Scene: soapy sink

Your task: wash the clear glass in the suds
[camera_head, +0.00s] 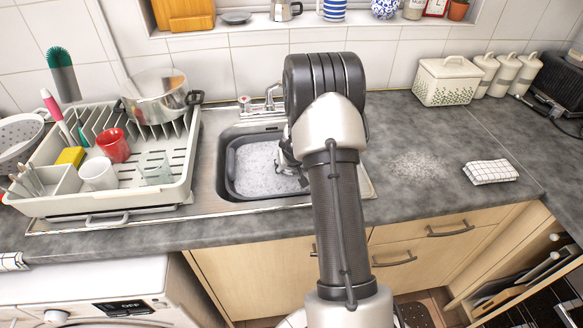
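The sink holds a dark grey basin (231,180) filled with white suds (262,170). My gripper (287,163) is over the right side of the basin, low near the suds. My own arm hides most of it, so I cannot see whether its fingers are open or shut, or whether they hold anything. A clear, see-through glass shape (156,170) stands in the dish rack, right of the white cup; its outline is faint. I see no other clear glass, though the right part of the basin is hidden behind my arm.
The dish rack (105,205) left of the sink holds a red mug (114,145), a white cup (98,173), a yellow sponge (70,156) and a steel pot (157,97). A tap (262,103) stands behind the basin. The right counter is mostly clear around a folded checked cloth (490,172).

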